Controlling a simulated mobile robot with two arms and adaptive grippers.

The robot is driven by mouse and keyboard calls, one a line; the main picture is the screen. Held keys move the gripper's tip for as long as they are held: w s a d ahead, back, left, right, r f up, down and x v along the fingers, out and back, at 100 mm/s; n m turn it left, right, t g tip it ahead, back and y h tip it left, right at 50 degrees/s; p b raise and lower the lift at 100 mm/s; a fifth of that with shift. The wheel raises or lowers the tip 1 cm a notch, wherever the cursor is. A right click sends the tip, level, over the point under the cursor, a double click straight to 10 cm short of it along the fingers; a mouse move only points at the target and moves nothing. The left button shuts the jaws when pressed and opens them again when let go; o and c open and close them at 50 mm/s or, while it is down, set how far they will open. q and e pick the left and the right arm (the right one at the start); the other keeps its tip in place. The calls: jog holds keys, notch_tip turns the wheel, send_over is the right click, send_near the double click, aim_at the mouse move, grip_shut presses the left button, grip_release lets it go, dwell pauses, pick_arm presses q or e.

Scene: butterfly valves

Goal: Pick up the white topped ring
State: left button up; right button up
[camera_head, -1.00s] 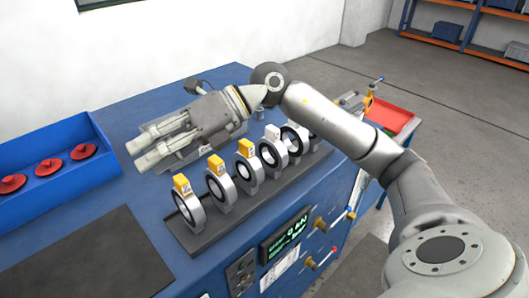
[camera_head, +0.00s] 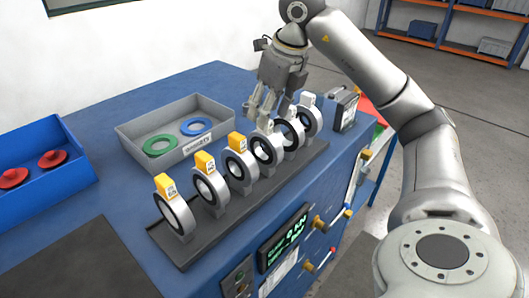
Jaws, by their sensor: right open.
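A row of valve rings stands upright on a dark rack on the blue bench. Three have white tops: the nearest white-topped ring (camera_head: 264,149), a middle one (camera_head: 292,134) and the far one (camera_head: 311,120). The three nearer rings have yellow tops, such as the yellow-topped ring (camera_head: 240,165) beside the nearest white one. My right gripper (camera_head: 266,114) points down, open and empty, just above and behind the white-topped rings. Its fingers partly overlap their tops in view; I cannot tell whether they touch. My left gripper is out of view.
The rack (camera_head: 195,247) runs along the bench's front edge. A grey tray (camera_head: 188,151) with a green and a blue ring stands behind it. A blue bin (camera_head: 62,190) with red parts is at left. A small grey box (camera_head: 344,110) stands beyond the rack.

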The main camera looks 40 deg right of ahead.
aim_at(261, 132)
jog(key=shift+x, duration=0.85)
jog(key=x, duration=0.1)
jog(key=p+x, duration=0.1)
jog(key=x, duration=0.1)
jog(key=p+x, duration=0.1)
jog(key=shift+a+f, duration=0.3)
jog(key=shift+f, duration=0.35)
jog(key=shift+r, duration=0.1)
grip_shut()
